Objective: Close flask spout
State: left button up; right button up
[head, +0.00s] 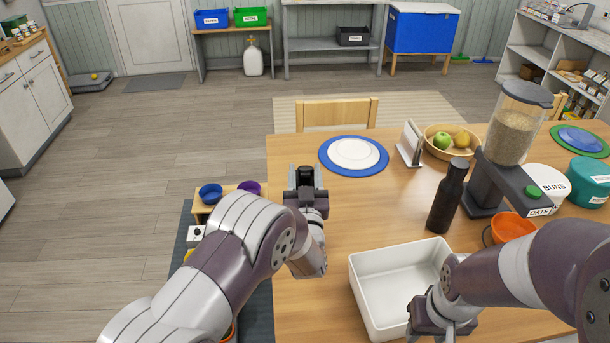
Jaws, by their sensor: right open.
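A tall dark bottle (447,197), the only flask-like thing I can make out, stands upright on the table left of the oats dispenser. Its spout is too small to make out. My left gripper (305,177) is over the table's left edge, well left of the bottle. Something black shows between its fingers; I cannot tell whether it is a held thing or part of the gripper. My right gripper (442,332) is open at the bottom of the view, in front of the white bin and well nearer to me than the bottle.
The white bin (372,303) stands on the table (335,240) between me and the bottle. The oats dispenser (487,187) and an orange cup (514,228) crowd the right. A plate (354,153), napkin holder (410,143) and fruit bowl (437,152) lie behind. The table's left-centre is clear.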

pick_arm(q)
jog(key=shift+s+f, duration=0.1)
jog(key=shift+s, duration=0.05)
jog(key=b+v, duration=0.4)
jog(key=v, duration=0.8)
jog(key=shift+s, duration=0.15)
